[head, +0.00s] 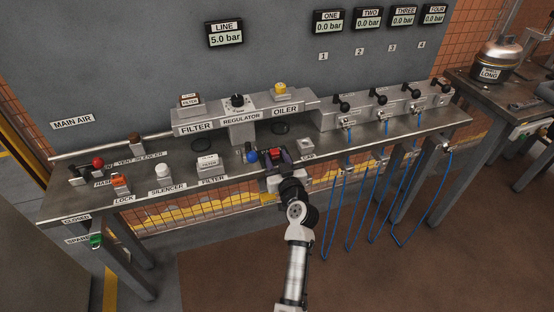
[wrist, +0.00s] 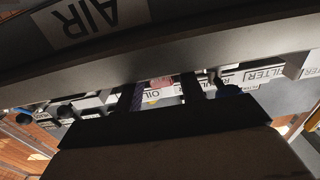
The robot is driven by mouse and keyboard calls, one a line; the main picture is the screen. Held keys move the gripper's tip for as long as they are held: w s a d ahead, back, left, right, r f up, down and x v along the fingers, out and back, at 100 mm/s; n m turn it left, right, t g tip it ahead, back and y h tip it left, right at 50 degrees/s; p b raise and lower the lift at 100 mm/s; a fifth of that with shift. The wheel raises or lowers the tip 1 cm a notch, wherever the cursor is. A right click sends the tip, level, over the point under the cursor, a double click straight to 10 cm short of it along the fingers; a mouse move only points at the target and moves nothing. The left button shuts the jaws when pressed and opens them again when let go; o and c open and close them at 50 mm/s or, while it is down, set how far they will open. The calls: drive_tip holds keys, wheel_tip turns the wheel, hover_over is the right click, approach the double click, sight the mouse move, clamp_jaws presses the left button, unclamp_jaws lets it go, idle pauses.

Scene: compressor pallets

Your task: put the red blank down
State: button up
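The red blank (head: 275,153) shows as a small red piece at the front of the bench, between the two dark fingers of my gripper (head: 276,158). In the wrist view, a pale red patch (wrist: 161,82) shows between the spread fingers (wrist: 162,92), beside a white OIL label (wrist: 160,96). The fingers stand apart. The view is too small and dark to tell whether they touch the blank, or whether the blank rests on the bench top.
A blue-topped piece (head: 252,156) stands just left of my gripper, and a cap block (head: 306,146) to the right. The filter block (head: 208,162) and silencer (head: 164,172) are farther left. The regulator row (head: 240,116) stands behind. Blue hoses (head: 345,205) hang at the front right.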

drive_tip(key=shift+o, duration=0.7)
drive_tip(key=shift+r, duration=0.2)
drive_tip(key=b+v, duration=0.3)
drive_tip(key=v, duration=0.9)
